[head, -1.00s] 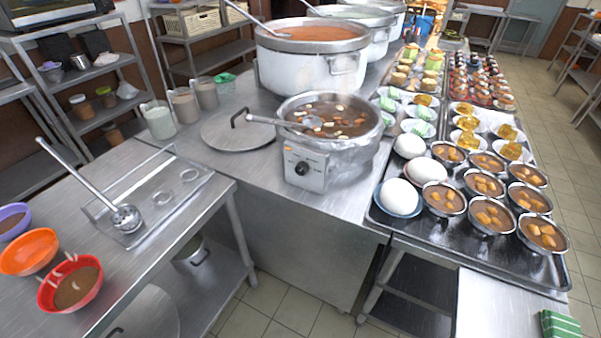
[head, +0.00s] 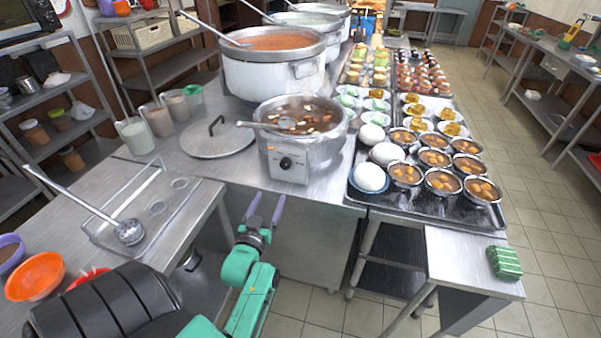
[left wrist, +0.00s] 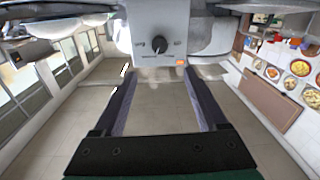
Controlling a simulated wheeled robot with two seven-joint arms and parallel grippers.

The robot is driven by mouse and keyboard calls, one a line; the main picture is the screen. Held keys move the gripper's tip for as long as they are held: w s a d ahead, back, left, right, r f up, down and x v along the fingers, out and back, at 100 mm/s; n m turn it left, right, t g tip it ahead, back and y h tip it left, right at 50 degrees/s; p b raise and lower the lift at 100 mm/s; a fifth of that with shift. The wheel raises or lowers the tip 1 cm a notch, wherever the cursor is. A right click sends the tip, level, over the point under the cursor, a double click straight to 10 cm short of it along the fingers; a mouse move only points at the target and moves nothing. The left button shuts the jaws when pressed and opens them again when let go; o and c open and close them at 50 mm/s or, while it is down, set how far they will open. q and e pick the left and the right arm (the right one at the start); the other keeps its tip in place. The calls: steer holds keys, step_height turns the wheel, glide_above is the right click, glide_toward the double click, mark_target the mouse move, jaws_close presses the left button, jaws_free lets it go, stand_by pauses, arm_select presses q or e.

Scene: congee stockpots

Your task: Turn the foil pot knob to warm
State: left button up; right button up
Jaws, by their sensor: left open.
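The foil pot (head: 335,140) is a silver pot of brown soup on the counter, with a grey control box (head: 288,175) on its front. The box's black knob (head: 286,163) faces me. In the left wrist view the knob (left wrist: 159,45) is near the top centre, beyond the fingertips, with an orange mark on the panel below right. My left gripper (head: 266,206) is open and empty, in front of and below the control box, apart from it. The gripper also shows in the left wrist view (left wrist: 157,76), its two fingers spread. My right gripper is not in view.
A ladle (head: 262,125) rests in the foil pot. A round lid (head: 216,139) lies to its left. A tray (head: 385,210) of eggs and bowls is to its right. A larger soup pot (head: 272,75) stands behind. The floor before the counter is clear.

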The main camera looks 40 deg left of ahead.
arm_select(q)
steer(key=b, duration=0.4)
glide_toward(284, 167)
steer(key=w, duration=0.1)
steer(key=b+x, duration=0.3)
steer(key=x, duration=0.3)
steer(key=shift+w+a+f+b, duration=0.2)
steer(key=shift+w+a+b, duration=0.05)
steer(key=shift+w+b, duration=0.05)
steer(key=shift+w+a+r, duration=0.1)
steer(key=shift+w, duration=0.15)
steer(key=shift+r, duration=0.1)
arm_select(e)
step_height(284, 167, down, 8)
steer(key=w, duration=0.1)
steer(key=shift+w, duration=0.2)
arm_select(q)
steer(key=shift+s, duration=0.1)
steer(key=shift+c, duration=1)
jaws_close()
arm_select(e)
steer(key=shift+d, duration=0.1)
